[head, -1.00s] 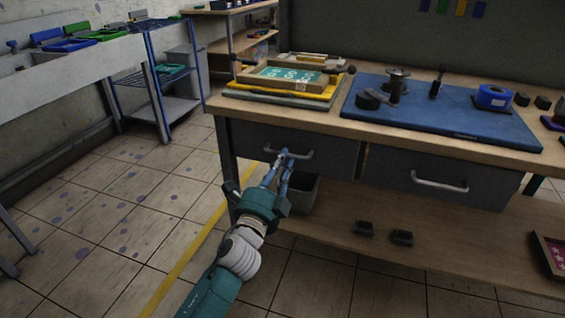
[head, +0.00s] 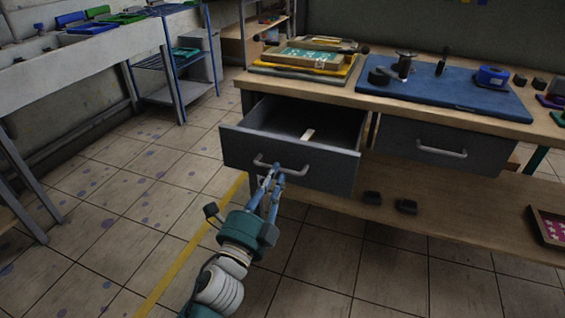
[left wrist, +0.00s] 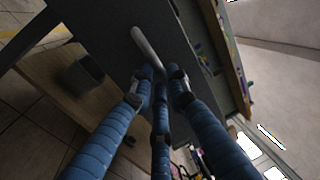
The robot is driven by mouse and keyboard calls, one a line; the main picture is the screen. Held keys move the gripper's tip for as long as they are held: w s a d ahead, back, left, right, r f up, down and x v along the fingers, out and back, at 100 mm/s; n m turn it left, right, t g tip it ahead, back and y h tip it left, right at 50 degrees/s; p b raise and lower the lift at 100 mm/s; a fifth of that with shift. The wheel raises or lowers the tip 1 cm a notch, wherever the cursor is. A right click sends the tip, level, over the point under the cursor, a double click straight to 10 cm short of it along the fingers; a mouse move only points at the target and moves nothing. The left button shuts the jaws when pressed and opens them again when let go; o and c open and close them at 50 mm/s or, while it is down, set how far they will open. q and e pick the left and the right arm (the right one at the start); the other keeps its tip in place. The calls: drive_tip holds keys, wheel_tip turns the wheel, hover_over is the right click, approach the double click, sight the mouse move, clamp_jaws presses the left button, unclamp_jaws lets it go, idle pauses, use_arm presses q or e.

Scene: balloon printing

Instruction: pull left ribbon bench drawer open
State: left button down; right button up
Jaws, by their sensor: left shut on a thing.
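The left bench drawer (head: 290,163) is dark grey and stands well out from the workbench, its inside showing from above. A small pale item (head: 308,134) lies in it. My left gripper (head: 274,173) is shut on the drawer's silver bar handle (head: 298,172), near the handle's left part. In the left wrist view, the blue fingers (left wrist: 160,75) meet at the end of the visible handle (left wrist: 147,46). The right drawer (head: 436,146) is closed. My right gripper is not in view.
The wooden bench top (head: 358,97) carries a blue mat (head: 450,92) with spools and a framed screen (head: 318,58). Two small dark blocks and a pink-patterned tray (head: 552,226) are on the lower shelf. Tiled floor is free at front left.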

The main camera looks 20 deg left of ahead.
use_arm(q)
drive_tip(key=s, duration=0.6)
drive_tip(key=shift+s, duration=0.15)
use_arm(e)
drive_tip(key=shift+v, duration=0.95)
use_arm(q)
drive_tip(key=shift+a, duration=0.1)
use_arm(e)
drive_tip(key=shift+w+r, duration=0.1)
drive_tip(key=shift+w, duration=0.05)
use_arm(q)
drive_tip(key=c, duration=1.7)
unclamp_jaws()
drive_tip(key=shift+o, duration=0.2)
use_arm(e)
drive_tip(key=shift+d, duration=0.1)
use_arm(q)
drive_tip(key=s+f, duration=0.1)
drive_tip(key=s, duration=0.6)
drive_tip(key=shift+s+f, duration=0.15)
drive_tip(key=shift+f, duration=0.1)
drive_tip(key=shift+a, duration=0.1)
